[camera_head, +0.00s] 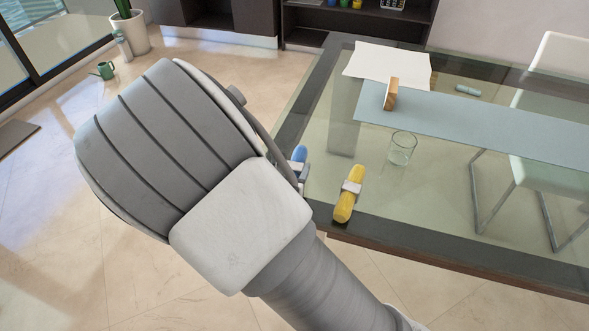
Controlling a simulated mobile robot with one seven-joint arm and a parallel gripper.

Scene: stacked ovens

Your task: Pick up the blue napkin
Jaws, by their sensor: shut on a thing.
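The blue napkin (299,153) shows only as a small rolled end just right of my arm's wrist, at the left edge of the glass table. The rest of it is hidden behind my wrist. My gripper (302,173) is mostly hidden by the wrist too, with only a small grey part showing beside the napkin. It is shut on the blue napkin. Whether the napkin touches the table cannot be told from this view.
A yellow rolled napkin (348,201) with a pale ring lies right of my gripper on the glass table (450,238). Beyond it are a clear glass (402,148), a brown block (391,94), a grey-blue runner (480,122) and white paper (390,65). A white chair (560,70) stands right.

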